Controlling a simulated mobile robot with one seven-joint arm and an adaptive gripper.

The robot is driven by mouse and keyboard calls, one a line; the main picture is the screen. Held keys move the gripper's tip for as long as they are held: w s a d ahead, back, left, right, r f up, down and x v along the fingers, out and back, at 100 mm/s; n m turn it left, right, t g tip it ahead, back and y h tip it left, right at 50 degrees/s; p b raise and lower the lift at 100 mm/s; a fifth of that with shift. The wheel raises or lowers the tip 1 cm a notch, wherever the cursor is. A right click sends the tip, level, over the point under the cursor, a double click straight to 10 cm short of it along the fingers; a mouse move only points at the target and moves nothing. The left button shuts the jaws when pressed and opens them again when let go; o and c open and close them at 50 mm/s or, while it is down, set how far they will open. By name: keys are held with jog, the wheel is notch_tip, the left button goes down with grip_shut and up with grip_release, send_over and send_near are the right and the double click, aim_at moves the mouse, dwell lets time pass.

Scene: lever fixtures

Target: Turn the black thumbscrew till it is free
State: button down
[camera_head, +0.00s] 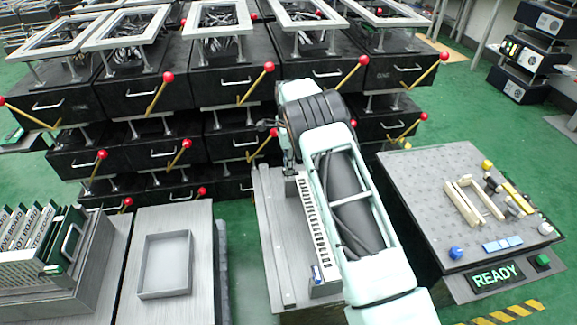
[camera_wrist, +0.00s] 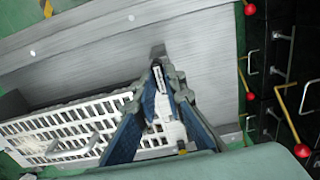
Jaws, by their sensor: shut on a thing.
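My gripper (camera_wrist: 158,68) is in the wrist view, with its blue-padded fingers drawn together at the tips. It is shut on a small dark piece (camera_wrist: 157,50), which looks like the black thumbscrew; the fingertips hide most of it. The piece is at the edge of a white slotted unit (camera_wrist: 60,128) lying on a grey metal plate (camera_wrist: 100,55). In the head view the slotted unit (camera_head: 313,225) is partly behind my arm. My arm hides the fingertips and the thumbscrew there. How far the screw is turned cannot be told.
Black boxes (camera_head: 235,85) with red-knobbed levers stand stacked behind the plate. A grey table with a shallow tray (camera_head: 165,265) and a board rack (camera_head: 45,255) are at left. A panel with a READY sign (camera_head: 497,275) is at right. Green floor shows between.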

jog(key=shift+n, duration=0.5)
jog(key=n, duration=0.4)
jog(key=shift+n+p, duration=0.3)
jog(key=n, duration=0.5)
jog(key=shift+n, duration=0.3)
jog(key=n, duration=0.6)
jog(key=shift+n, duration=0.3)
jog(key=c, duration=2)
grip_release()
notch_tip(320, 180, up, 12)
jog(key=shift+r, duration=0.1)
